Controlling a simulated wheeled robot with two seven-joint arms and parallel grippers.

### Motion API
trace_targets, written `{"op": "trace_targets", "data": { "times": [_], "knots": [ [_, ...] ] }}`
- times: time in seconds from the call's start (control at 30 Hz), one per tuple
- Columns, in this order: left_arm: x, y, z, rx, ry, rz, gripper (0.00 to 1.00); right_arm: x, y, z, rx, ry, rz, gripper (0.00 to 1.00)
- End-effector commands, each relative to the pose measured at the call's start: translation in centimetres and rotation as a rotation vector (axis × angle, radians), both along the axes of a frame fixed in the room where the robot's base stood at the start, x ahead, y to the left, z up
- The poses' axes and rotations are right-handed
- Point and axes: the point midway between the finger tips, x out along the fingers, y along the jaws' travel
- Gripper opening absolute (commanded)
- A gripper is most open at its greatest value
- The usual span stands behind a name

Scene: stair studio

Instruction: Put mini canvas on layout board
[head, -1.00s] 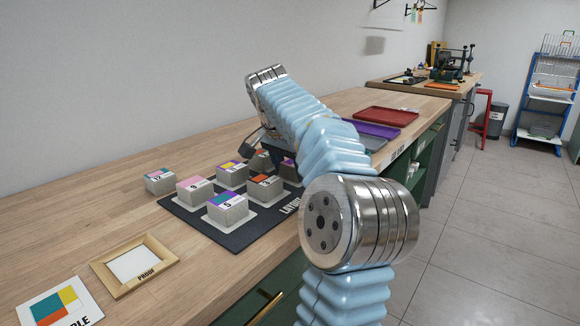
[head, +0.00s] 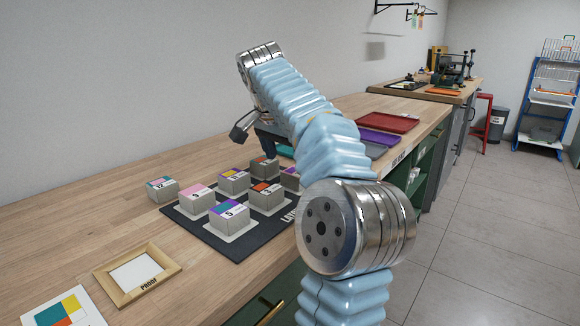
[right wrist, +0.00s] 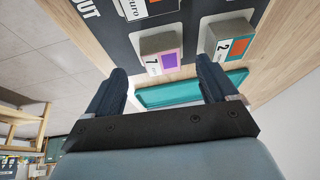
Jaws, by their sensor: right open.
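The dark layout board (head: 262,236) lies on the wooden bench, with several small grey block-like mini canvases with coloured, numbered tops on it. One mini canvas, marked 12 (head: 162,191), stands on the bare bench just left of the board. Canvas 5 (head: 229,221) is at the board's near side. A purple-topped canvas (head: 290,179) at the far right is partly hidden by my arm. My right gripper (head: 257,137) is raised above the board's far end, open and empty. In the right wrist view, canvas 7 (right wrist: 160,55) and canvas 2 (right wrist: 228,45) stand beyond the fingers. My left gripper is out of view.
A teal tray (right wrist: 185,91) lies beyond the board; purple (head: 380,136) and red (head: 388,122) trays lie farther along the bench. A wooden PROOF frame (head: 165,258) and a colour sample card (head: 62,309) lie at the near left.

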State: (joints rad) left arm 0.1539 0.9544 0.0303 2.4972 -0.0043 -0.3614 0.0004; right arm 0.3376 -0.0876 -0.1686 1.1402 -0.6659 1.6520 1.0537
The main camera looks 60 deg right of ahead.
Motion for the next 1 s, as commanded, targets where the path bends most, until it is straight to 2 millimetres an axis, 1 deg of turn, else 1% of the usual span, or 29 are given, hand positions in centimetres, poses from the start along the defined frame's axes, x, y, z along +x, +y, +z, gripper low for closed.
{"op": "trace_targets", "data": {
  "times": [0.03,0.1,0.2,0.3,0.43,1.0],
  "knots": [
    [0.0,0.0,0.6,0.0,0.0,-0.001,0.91,0.2,0.5,1.5,-0.001,-0.003,0.002,0.86],
    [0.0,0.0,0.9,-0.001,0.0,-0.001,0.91,0.1,1.0,2.7,0.0,-0.002,0.001,0.86],
    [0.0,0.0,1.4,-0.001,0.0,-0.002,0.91,0.2,1.7,4.2,-0.001,-0.001,0.002,0.86],
    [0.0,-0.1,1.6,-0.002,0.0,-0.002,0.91,0.2,2.1,5.0,0.0,-0.001,0.001,0.86],
    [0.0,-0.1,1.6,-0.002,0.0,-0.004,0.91,0.1,2.3,5.4,0.0,0.001,0.001,0.86],
    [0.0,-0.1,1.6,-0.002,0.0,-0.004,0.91,0.1,2.3,5.4,0.0,0.001,0.0,0.86]
  ]
}}
